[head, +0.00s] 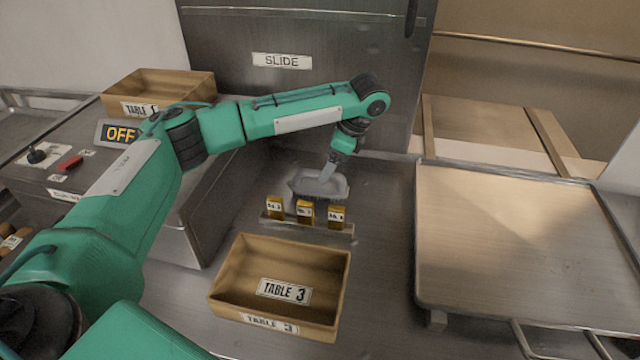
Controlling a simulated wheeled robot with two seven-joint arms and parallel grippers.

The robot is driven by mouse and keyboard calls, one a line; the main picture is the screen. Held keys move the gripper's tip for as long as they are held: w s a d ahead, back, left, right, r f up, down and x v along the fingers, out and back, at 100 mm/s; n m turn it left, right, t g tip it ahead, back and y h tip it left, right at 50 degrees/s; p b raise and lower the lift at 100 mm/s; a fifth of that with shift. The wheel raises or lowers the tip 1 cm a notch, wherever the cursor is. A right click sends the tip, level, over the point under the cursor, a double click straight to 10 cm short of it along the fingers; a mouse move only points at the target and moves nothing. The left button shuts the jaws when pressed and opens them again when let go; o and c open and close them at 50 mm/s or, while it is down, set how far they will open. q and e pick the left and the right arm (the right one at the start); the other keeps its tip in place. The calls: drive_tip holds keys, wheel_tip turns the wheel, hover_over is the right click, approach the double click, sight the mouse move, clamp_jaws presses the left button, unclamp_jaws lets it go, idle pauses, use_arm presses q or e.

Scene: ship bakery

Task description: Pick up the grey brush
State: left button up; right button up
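My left arm comes in from the left and reaches over to the middle of the counter, with its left gripper (329,168) pointing down. A light grey, rounded, shallow object (338,188) lies directly below the gripper, behind a row of small yellow blocks. I cannot tell whether this is the grey brush or a dish, and no bristles show. The gripper's grey tip overlaps this object in the picture. Its fingers are too small and merged to tell whether they are open or touching it. My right gripper is not in view.
Several yellow labelled blocks (305,211) stand on a low rail in front of the grey object. An empty wooden box marked TABLE 3 (228,275) sits nearer. Another wooden box (190,85) is at back left, near an OFF display (119,133). A flat board (520,235) is at right.

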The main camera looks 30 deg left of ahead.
sight(317, 172)
use_arm(q)
drive_tip(key=x, duration=0.3)
drive_tip(key=shift+w, duration=0.1)
drive_tip(key=x, duration=0.1)
drive_tip(key=p+x, duration=0.1)
drive_tip(key=x, duration=0.1)
drive_tip(key=a+x, duration=0.1)
drive_tip(key=x, duration=0.1)
drive_tip(key=shift+p, duration=0.35)
drive_tip(key=c, duration=1.1)
drive_tip(key=shift+w, duration=0.1)
drive_tip(key=shift+c, duration=0.2)
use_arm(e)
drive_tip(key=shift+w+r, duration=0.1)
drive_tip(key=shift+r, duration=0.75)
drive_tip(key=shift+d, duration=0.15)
